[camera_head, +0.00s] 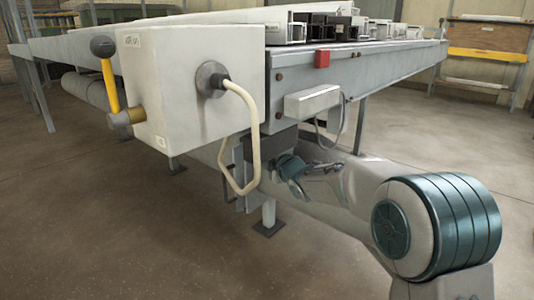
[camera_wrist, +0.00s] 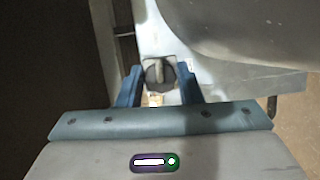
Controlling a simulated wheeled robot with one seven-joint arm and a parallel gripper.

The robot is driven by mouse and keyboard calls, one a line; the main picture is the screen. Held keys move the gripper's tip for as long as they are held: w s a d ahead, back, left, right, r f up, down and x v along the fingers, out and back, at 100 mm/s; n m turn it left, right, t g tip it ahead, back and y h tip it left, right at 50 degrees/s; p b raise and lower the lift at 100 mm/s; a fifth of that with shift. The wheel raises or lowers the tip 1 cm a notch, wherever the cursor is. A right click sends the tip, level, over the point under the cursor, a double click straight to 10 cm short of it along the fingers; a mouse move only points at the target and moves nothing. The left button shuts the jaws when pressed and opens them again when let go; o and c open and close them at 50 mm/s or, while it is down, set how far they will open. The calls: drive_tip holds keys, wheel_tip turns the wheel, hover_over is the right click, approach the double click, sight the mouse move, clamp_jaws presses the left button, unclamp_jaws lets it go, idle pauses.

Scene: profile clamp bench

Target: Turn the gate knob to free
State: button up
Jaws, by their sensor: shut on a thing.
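In the wrist view, the gate knob (camera_wrist: 160,76) is a dark round knob with a paler raised grip bar, set on a pale panel (camera_wrist: 158,38). The bar stands close to upright in the picture. The two blue fingers of my gripper (camera_wrist: 161,70) are on either side of the knob, shut on it. A small yellowish label (camera_wrist: 155,100) shows just below the knob, between the fingers. I cannot make out the knob in the head view, where my arm reaches in below the bench end.
In the head view, a pale box (camera_head: 170,75) with a yellow lever (camera_head: 110,85) and a looping cream cable (camera_head: 250,110) juts from the bench (camera_head: 385,68). Open floor lies left.

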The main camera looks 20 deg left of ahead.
drive_tip(key=shift+n, duration=0.4)
drive_tip(key=o, duration=1)
drive_tip(key=shift+c, duration=0.2)
drive_tip(key=shift+s, duration=0.1)
drive_tip(key=p+v, duration=0.3)
drive_tip(key=v, duration=1)
drive_tip(key=shift+s+d+f, duration=0.2)
drive_tip(key=shift+d, duration=0.05)
drive_tip(key=shift+r, duration=0.1)
